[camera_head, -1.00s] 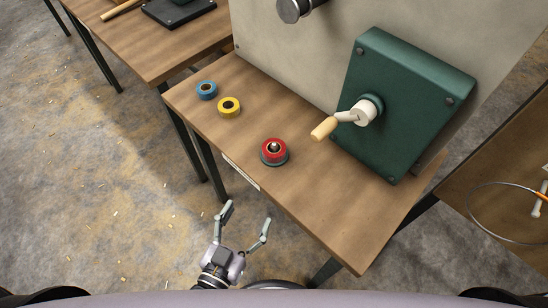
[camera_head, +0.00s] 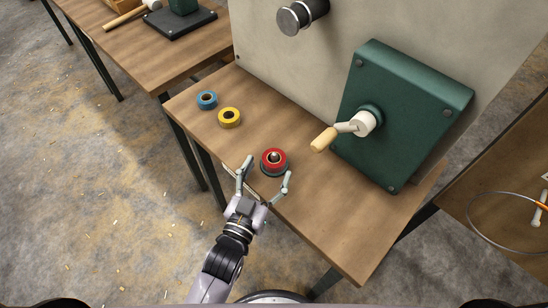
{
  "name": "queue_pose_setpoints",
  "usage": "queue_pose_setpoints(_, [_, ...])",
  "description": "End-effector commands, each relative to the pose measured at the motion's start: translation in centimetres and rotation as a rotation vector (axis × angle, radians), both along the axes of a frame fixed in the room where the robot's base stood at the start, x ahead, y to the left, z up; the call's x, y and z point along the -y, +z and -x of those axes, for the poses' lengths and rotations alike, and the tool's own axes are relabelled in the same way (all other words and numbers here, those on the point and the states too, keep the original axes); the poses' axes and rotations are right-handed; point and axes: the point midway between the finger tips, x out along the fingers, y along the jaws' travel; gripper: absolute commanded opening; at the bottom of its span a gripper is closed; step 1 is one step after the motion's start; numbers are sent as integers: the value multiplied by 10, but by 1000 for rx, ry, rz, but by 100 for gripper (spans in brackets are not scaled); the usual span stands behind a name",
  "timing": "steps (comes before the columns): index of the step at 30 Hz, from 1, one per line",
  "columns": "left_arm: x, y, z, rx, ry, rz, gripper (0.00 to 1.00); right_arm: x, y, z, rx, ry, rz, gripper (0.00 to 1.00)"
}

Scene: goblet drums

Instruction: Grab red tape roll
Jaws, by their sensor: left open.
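The red tape roll (camera_head: 267,166) sits on a dark round base with a metal knob in its middle, near the front edge of the wooden table. My left gripper (camera_head: 266,176) is open, its two fingers spread at the near side of the roll, one to the left and one to the right. Nothing is between the fingertips that I can see held; whether they touch the roll I cannot tell. My right gripper is not in view.
A yellow tape roll (camera_head: 229,125) and a blue one (camera_head: 206,105) lie to the left on the table (camera_head: 330,215). A green box (camera_head: 410,120) with a wooden-handled crank (camera_head: 323,140) stands at the right. A grey panel (camera_head: 280,65) rises behind.

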Motion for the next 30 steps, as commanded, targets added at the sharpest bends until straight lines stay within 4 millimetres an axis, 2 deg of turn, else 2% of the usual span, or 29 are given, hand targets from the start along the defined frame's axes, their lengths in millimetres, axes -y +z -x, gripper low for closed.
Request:
queue_pose_setpoints(10, [16, -1, -43, 2, 0, 0, 70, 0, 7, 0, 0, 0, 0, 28])
queue_pose_setpoints(19, [18, -2, -47, 0, 0, 0, 70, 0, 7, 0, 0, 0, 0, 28])
queue_pose_setpoints(30, [17, -2, -47, 0, 0, 0, 45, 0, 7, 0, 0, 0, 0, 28])
